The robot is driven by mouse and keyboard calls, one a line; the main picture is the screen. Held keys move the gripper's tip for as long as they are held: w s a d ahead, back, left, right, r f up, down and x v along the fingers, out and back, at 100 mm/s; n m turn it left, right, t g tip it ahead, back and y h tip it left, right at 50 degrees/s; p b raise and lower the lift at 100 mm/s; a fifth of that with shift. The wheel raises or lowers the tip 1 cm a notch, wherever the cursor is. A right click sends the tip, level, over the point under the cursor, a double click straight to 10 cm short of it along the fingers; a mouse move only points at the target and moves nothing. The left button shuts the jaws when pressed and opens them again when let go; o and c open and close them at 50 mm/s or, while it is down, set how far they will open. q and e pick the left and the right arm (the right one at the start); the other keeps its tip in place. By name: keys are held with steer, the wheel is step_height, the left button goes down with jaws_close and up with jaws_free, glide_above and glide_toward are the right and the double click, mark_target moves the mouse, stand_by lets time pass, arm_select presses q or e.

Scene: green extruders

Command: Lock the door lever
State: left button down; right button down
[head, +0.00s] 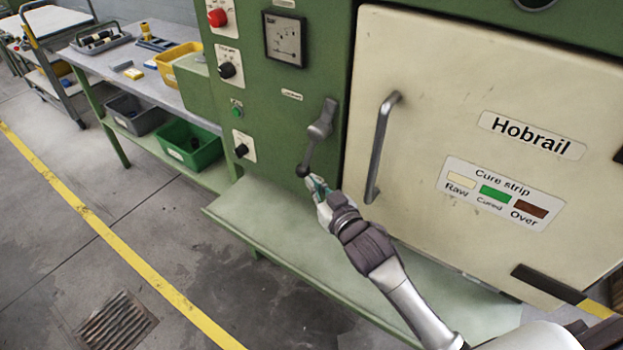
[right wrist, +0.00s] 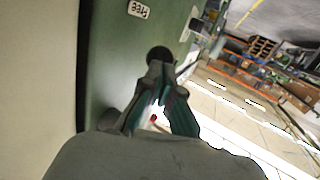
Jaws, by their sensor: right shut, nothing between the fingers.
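The door lever (head: 318,130) is a grey arm with a dark ball knob on the green panel, left of the cream door (head: 450,80). It points downward and slightly left, with its knob at the bottom. My right gripper (head: 316,185) is shut and empty just below and right of the knob. In the right wrist view the shut fingers (right wrist: 160,95) point at the dark knob (right wrist: 159,55), very close to it; I cannot tell whether they touch. My left gripper is out of view.
A grey door handle (head: 381,145) stands out right of the lever. A green ledge (head: 280,225) runs under the panel. Dials, knobs and a red button (head: 217,17) sit on the panel. A bench with bins (head: 190,145) stands at the left; the floor there is clear.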

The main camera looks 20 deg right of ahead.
steer(key=shift+w+a+f, duration=0.1)
steer(key=shift+w+a, duration=0.05)
steer(key=shift+w, duration=0.6)
